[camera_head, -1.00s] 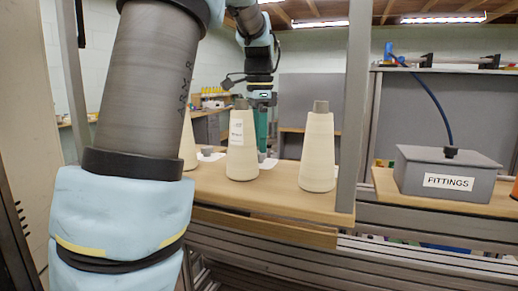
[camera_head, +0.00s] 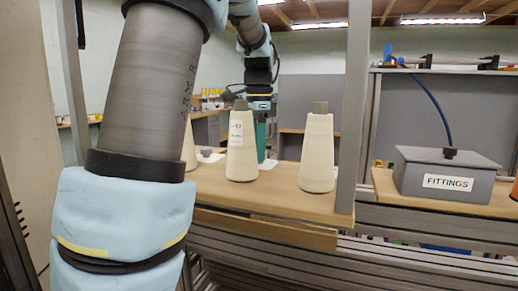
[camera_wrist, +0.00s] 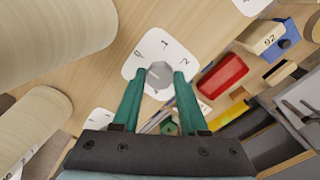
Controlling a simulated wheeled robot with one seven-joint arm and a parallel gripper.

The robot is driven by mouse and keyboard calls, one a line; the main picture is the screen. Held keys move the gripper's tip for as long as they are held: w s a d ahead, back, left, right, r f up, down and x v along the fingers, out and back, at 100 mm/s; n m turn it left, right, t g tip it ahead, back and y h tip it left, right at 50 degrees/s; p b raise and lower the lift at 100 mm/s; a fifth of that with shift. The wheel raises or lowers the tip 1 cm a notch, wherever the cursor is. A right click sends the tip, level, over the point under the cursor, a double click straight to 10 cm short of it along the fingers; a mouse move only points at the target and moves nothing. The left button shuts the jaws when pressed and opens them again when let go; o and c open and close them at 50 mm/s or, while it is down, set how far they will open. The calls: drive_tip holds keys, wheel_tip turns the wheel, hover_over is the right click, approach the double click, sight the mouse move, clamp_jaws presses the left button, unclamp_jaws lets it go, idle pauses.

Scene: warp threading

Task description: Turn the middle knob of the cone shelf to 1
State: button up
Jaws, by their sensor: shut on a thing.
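The middle knob (camera_wrist: 165,77) is grey and faceted, on a white dial plate (camera_wrist: 147,50) marked 1 at the top and 2 at the right; the left mark is probably 0. My gripper (camera_wrist: 166,78) has its two green fingers on either side of the knob, shut on it. A pale line shows on the knob, but I cannot tell for sure which number it points to. In the head view my gripper (camera_head: 261,138) reaches down behind the cones, and its fingertips and the knob are mostly hidden by the middle cone (camera_head: 241,148).
A right cone (camera_head: 317,150) and a partly hidden left cone (camera_head: 189,148) also stand on the wooden shelf (camera_head: 275,200). Another knob (camera_head: 207,152) is at the left. A metal post (camera_head: 353,110) and a FITTINGS box (camera_head: 445,175) are to the right.

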clamp_jaws()
drive_tip(key=shift+m, duration=0.4)
drive_tip(key=m+p, duration=0.3)
drive_tip(key=m, duration=0.2)
drive_tip(key=shift+r+m, duration=0.15)
drive_tip(key=shift+m, duration=0.15)
drive_tip(key=m+p, duration=0.2)
drive_tip(key=m, duration=0.3)
drive_tip(key=shift+m, duration=0.3)
drive_tip(key=o, duration=0.8)
unclamp_jaws()
drive_tip(key=shift+o, duration=0.2)
